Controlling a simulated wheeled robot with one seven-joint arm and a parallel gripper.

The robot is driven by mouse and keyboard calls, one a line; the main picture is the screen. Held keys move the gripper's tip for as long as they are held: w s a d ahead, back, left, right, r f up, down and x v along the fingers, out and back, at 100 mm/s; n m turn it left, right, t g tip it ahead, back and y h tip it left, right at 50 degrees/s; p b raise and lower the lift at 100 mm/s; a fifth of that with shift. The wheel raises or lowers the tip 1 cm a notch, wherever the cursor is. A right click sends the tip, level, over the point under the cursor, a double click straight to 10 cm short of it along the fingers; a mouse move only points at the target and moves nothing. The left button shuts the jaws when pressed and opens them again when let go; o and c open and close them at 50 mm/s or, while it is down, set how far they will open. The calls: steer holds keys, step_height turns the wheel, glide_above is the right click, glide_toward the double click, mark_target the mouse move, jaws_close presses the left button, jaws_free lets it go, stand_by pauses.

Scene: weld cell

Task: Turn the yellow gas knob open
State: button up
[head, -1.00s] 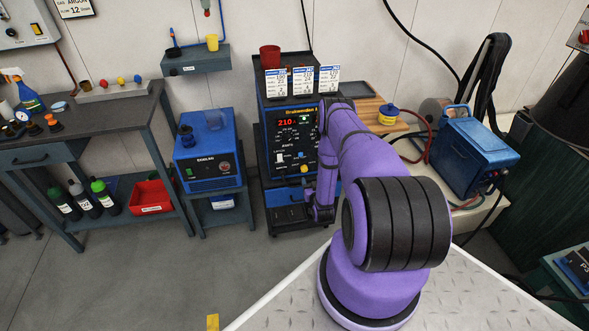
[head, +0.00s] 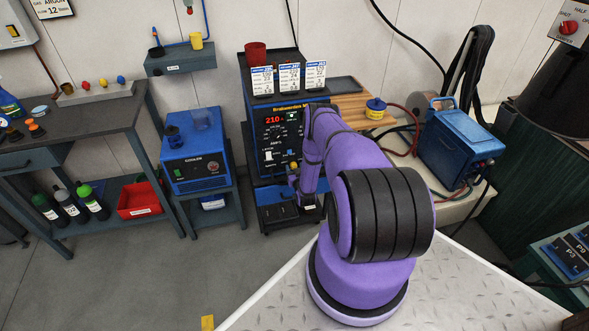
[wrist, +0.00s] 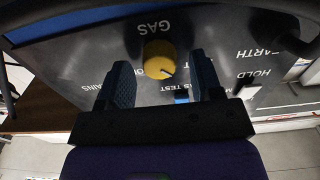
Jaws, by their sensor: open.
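The yellow gas knob (wrist: 159,59) is a round knob with a dark pointer line, on the dark front panel (wrist: 60,60) of the welder, beside the label GAS. In the wrist view my gripper (wrist: 164,75) is open, with one blue-padded finger on each side of the knob and a gap showing on both sides. I cannot tell how deep the fingertips reach around it. In the head view the yellow knob (head: 293,166) shows small, low on the welder's front, close to my arm. The welder (head: 271,150) has a red lit display. My arm covers its right part.
A blue cooler (head: 197,160) stands left of the welder. A red cup (head: 255,53) and several cards stand on top of the welder. In the wrist view, a blue switch (wrist: 182,94) and a white one (wrist: 249,90) sit near the right finger.

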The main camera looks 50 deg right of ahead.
steer(key=shift+w+d, duration=0.15)
steer(key=shift+w, duration=0.1)
steer(key=c, duration=0.9)
